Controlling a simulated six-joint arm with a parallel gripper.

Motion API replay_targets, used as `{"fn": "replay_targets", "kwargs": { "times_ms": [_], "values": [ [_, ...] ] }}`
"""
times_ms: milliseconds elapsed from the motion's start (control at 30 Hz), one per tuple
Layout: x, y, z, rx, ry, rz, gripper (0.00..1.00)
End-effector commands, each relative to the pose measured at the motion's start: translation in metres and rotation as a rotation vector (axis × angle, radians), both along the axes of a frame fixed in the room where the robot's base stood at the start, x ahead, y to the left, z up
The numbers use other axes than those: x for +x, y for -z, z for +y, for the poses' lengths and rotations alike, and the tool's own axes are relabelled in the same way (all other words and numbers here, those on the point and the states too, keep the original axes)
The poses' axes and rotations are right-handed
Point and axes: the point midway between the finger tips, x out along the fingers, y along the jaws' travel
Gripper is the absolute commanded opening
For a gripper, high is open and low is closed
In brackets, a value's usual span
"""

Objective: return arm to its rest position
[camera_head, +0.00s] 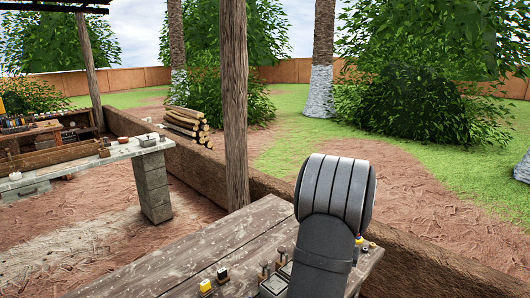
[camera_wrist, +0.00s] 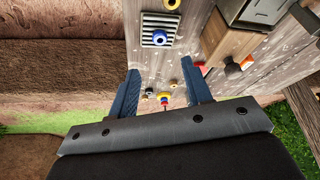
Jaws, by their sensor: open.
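My gripper (camera_wrist: 166,92) shows in the wrist view with its two dark blue fingers spread apart and nothing held between them. It hangs above a weathered wooden table. Small yellow, red and blue pieces (camera_wrist: 164,98) show on the table beyond the gap between the fingers. In the head view my arm rises over the right part of the wooden table (camera_head: 190,255), and the gripper itself is out of that picture.
In the head view a wooden post (camera_head: 233,110) and low mud wall (camera_head: 420,262) stand behind the table. Its left part is bare.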

Motion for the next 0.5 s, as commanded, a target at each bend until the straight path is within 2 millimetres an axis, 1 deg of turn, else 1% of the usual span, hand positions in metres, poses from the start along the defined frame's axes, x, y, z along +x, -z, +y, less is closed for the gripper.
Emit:
{"fn": "replay_targets", "kwargs": {
  "times_ms": [33,133,200,500],
  "values": [
    [-0.003,-0.009,0.001,-0.001,0.0,-0.003,0.45],
    [-0.009,-0.025,0.003,-0.001,0.0,-0.003,0.45],
    [-0.004,-0.006,0.002,0.002,0.0,0.006,0.45],
    [0.014,0.039,-0.006,0.001,0.0,0.003,0.45]
  ]
}}
